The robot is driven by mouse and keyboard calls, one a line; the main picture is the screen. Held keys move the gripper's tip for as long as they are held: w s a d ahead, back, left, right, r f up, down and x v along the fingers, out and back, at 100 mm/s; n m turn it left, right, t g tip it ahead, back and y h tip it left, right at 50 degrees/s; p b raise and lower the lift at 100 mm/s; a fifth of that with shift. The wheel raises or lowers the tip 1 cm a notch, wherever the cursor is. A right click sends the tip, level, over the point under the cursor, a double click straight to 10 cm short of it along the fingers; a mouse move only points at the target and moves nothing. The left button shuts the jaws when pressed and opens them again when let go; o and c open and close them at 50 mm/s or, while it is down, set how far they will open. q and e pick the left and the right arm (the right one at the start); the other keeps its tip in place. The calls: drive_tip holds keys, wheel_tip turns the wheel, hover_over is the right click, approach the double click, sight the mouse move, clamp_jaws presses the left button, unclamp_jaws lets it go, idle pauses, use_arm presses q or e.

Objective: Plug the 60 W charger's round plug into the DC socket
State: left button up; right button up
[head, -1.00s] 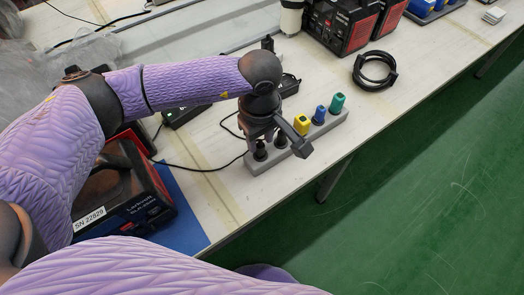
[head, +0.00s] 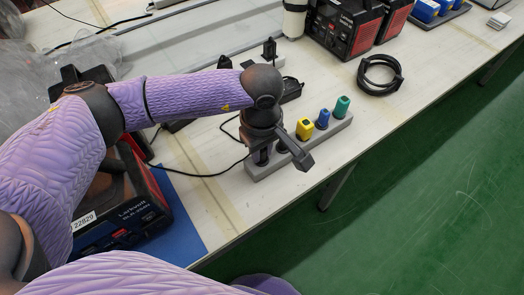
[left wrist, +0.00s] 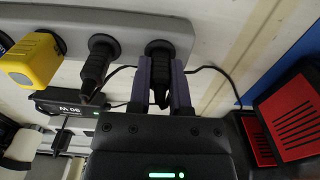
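My left gripper (head: 268,150) points down at the near left end of the grey plug holder strip (head: 335,128). In the left wrist view its two fingers (left wrist: 163,85) stand closely on both sides of a black plug (left wrist: 159,70), with no clear gap. That plug stands upright at the strip's end, and its tip is hidden. A second black plug (left wrist: 98,62) stands beside it. A black charger (left wrist: 65,108) marked 60 W, upside down in this view, lies behind the strip. I cannot tell which cable joins it. No DC socket can be made out. My right gripper is out of view.
Yellow (head: 305,129), blue (head: 322,118) and teal (head: 342,106) plugs stand along the strip. A black-red power station (head: 130,215) sits on a blue mat at the left; another (head: 343,28) stands at the back. A coiled black cable (head: 380,75) lies right. The table's front edge is close.

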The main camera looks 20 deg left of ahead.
use_arm(q)
clamp_jaws()
drive_tip(key=shift+r+p, duration=0.6)
drive_tip(key=shift+r, duration=0.3)
drive_tip(key=shift+r+p, duration=0.6)
drive_tip(key=shift+r, duration=0.25)
drive_tip(key=shift+r+p, duration=0.6)
drive_tip(key=shift+r, duration=0.3)
drive_tip(key=shift+r+p, duration=0.3)
drive_tip(key=shift+r, duration=0.15)
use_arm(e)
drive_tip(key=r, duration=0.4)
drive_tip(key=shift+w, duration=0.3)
